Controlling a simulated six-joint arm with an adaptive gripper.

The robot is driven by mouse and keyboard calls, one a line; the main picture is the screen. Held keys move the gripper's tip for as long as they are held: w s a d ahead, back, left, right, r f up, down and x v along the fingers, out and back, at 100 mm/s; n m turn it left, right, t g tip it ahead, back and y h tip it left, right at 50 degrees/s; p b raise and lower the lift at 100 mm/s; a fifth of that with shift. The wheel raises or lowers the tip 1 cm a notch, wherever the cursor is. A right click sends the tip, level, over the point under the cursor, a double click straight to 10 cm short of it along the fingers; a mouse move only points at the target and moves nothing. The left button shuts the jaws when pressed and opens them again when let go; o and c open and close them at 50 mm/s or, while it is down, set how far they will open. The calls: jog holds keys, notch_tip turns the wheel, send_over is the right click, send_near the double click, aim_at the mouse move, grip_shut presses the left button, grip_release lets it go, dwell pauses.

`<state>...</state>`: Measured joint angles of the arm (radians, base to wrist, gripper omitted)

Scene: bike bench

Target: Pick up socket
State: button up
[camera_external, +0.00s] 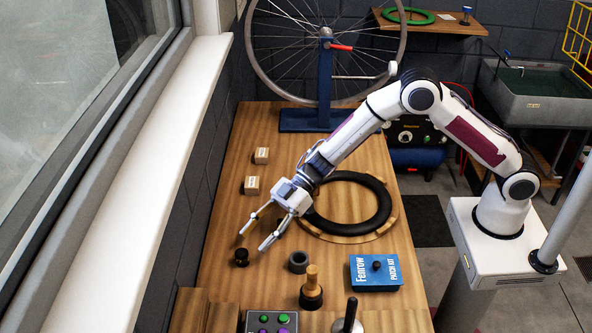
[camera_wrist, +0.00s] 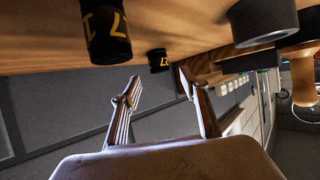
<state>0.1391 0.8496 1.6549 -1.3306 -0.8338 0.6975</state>
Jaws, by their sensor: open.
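A small black socket (camera_external: 241,258) stands on the bench just in front of my fingertips in the external view. In the wrist view I see two black cylinders with yellow markings, a larger-looking socket (camera_wrist: 106,35) at upper left and a smaller-looking one (camera_wrist: 158,61) near the middle. I cannot tell which of them is the one in the external view. My gripper (camera_external: 252,241) is open and empty, reaching down over the left part of the bench. In the wrist view its two fingers (camera_wrist: 160,88) are spread, with the smaller-looking socket showing beyond the gap.
A black tyre ring (camera_external: 383,211) lies behind. Two small boxes (camera_external: 251,186) sit at the bench's left edge. A button panel (camera_external: 271,322) is in front.

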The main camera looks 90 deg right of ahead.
aim_at(245, 249)
jog(key=shift+w+a+f, duration=0.35)
jog(key=shift+w+a, duration=0.1)
jog(key=shift+x, duration=2.6)
jog(key=shift+r, duration=0.1)
grip_shut()
